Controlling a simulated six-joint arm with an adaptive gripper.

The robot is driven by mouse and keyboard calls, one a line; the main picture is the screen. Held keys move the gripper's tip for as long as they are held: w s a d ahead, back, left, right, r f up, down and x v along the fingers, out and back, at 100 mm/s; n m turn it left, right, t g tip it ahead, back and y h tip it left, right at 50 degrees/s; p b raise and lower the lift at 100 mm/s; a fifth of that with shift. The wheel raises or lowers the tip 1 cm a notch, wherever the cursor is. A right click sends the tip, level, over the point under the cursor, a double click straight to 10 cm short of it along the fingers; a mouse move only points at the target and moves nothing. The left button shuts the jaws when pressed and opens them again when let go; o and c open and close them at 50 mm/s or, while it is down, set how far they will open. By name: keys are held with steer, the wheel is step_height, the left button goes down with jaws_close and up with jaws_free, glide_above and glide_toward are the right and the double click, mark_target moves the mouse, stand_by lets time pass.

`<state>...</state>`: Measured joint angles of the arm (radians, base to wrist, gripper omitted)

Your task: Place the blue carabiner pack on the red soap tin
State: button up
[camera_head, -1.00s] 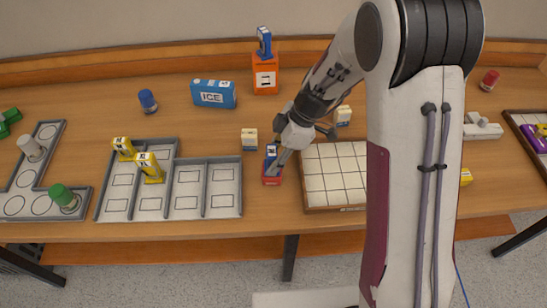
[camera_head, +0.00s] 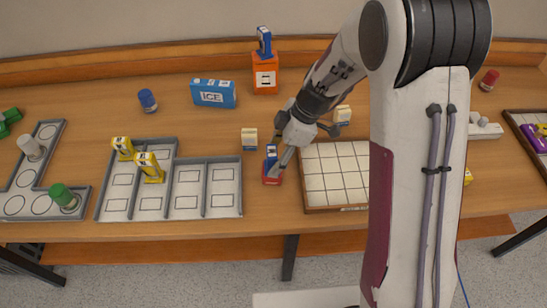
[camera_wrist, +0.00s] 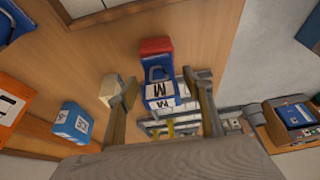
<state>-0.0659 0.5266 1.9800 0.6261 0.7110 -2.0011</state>
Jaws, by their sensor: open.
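A blue carabiner pack (camera_head: 270,156) with a white label stands on the small red soap tin (camera_head: 273,180), left of the gridded tray. In the wrist view the pack (camera_wrist: 158,88) rests against the red tin (camera_wrist: 156,46). My gripper (camera_head: 282,165) is at the pack, partly in front of it and the tin. In the wrist view my gripper's fingers (camera_wrist: 165,100) are spread apart, with the pack between them and a gap on each side.
A similar blue pack (camera_head: 264,41) stands on an orange box (camera_head: 265,75) at the back. A cream block (camera_head: 249,138) is close behind left. The gridded tray (camera_head: 308,209) is right, a grey divided tray (camera_head: 241,187) with yellow packs left.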

steer(key=v, duration=1.1)
steer(key=shift+s+r, duration=0.1)
steer(key=shift+r, duration=0.05)
stand_by(0.5)
steer(key=s+d+r+m+t+h, duration=0.1)
steer(key=s+d+r+m+t, duration=0.1)
steer(key=s+m, duration=0.4)
steer(key=s+d+r+m+t+h, duration=0.1)
steer(key=s+d+r+m, duration=0.3)
steer(key=s, duration=0.5)
steer(key=s+d+r+m+t+h, duration=0.2)
steer(key=s+d+r+m, duration=0.1)
steer(key=s+r+m, duration=0.3)
steer(key=shift+s+r+m+t+h, duration=0.3)
steer(key=shift+s+m, duration=0.7)
steer(key=shift+s, duration=0.25)
stand_by(2.9)
